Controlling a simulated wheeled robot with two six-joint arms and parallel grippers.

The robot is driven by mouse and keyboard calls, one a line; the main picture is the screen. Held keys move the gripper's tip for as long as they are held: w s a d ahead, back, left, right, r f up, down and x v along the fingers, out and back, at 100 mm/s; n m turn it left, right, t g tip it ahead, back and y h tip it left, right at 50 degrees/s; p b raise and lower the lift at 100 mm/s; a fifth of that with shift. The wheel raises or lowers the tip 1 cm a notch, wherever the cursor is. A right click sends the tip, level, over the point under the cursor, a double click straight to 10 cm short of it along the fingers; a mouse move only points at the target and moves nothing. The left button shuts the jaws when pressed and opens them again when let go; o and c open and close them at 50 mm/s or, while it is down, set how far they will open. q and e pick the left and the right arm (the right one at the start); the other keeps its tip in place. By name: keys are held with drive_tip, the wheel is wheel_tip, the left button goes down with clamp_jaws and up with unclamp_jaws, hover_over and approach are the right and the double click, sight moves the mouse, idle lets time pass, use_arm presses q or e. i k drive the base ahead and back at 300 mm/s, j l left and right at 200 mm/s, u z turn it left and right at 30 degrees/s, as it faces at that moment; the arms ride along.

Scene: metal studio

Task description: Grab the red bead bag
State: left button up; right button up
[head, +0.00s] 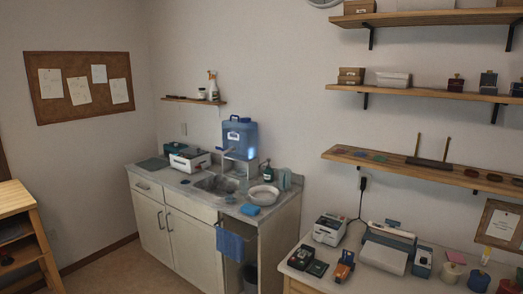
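No thing in the head view is clearly a red bead bag. The lowest wall shelf (420,171) carries small items too small to identify. Among them are a dark red one (472,173) and a reddish one (494,177) to the right of an upright-stick holder (428,163). A dark red container (456,83) stands on the shelf above. I cannot tell whether any of these is the bag. Neither of my grippers is in view.
A sink counter (285,203) stands in the corner with a blue water jug (239,137). A worktable (340,287) at lower right holds machines and several colored jars. A wooden shelf unit (15,194) stands at left. Some floor (115,272) is clear between.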

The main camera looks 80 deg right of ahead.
sight(339, 150)
drive_tip(key=z, duration=3.6)
